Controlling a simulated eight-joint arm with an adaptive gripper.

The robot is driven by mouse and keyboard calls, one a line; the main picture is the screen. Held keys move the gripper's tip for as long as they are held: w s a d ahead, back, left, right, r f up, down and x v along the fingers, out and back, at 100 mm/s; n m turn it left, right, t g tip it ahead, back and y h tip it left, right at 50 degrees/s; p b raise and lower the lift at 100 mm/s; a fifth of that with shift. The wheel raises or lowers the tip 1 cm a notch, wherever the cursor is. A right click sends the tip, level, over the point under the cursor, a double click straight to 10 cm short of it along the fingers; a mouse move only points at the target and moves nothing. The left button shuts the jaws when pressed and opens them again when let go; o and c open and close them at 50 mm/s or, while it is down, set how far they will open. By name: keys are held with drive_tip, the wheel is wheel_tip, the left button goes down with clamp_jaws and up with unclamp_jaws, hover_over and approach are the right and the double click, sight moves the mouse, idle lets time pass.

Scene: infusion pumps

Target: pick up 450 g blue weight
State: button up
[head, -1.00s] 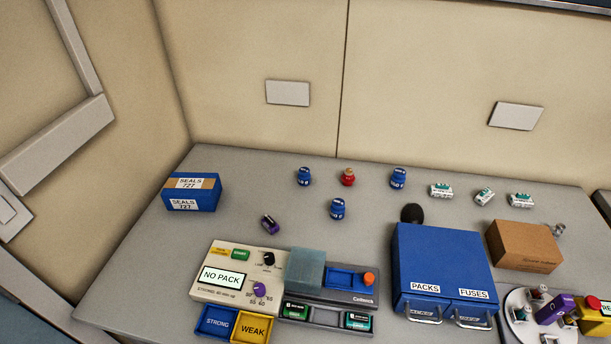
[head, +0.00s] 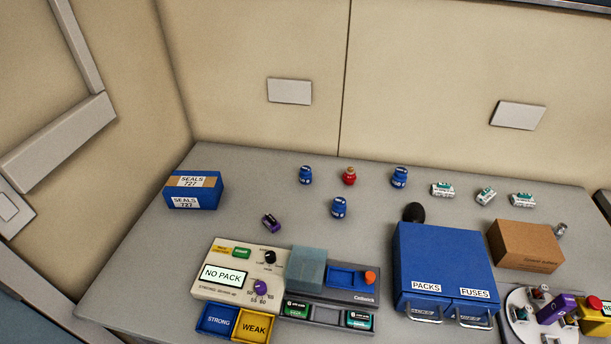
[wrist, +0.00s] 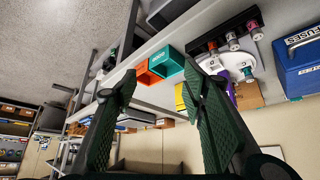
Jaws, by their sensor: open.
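Three blue weights stand on the grey table in the head view: a back left one (head: 305,175), a front one (head: 339,208) and a right one (head: 399,177). Their mass markings are too small to read, so I cannot tell which is 450 g. A red weight (head: 349,176) stands between the two back blue ones. My gripper (wrist: 160,95) shows only in the wrist view. It is open, with nothing between its dark green fingers. No blue weight shows in the wrist view, and the gripper is away from them.
A blue SEALS box (head: 194,190) sits at the table's left. A tester reading NO PACK (head: 222,276) and a blue PACKS and FUSES cabinet (head: 445,262) stand in front. White-green packs (head: 485,197) lie right.

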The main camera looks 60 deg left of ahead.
drive_tip(key=w+a+r+n+g+y+p, duration=0.1)
drive_tip(key=w+a+r+n+p, duration=0.1)
drive_tip(key=w+a+r, duration=0.3)
drive_tip(key=w+a+r+n+g+p, duration=0.1)
drive_tip(key=w+a+r+p, duration=0.15)
drive_tip(key=a, duration=0.55)
drive_tip(key=w+a+r+n+g+y+p, duration=0.1)
drive_tip(key=w+a+r+n+p, duration=0.15)
drive_tip(key=w+a, duration=0.3)
drive_tip(key=w+a+r+n+g+p, duration=0.1)
drive_tip(key=w+a+n+p, duration=0.1)
drive_tip(key=a, duration=1)
drive_tip(key=w+a+r+n+g+p, duration=0.1)
drive_tip(key=w+a+n+p, duration=0.15)
drive_tip(key=a, duration=0.95)
drive_tip(key=n+g+h+p, duration=0.2)
drive_tip(key=n+p, duration=0.5)
drive_tip(key=p, duration=0.3)
hover_over(306, 168)
drive_tip(key=f, duration=1.4)
drive_tip(key=shift+w+d, duration=0.35)
drive_tip(key=shift+d, duration=0.05)
drive_tip(key=shift+s+a+f, duration=0.25)
drive_tip(key=shift+s+a, duration=0.05)
drive_tip(key=shift+s, duration=0.1)
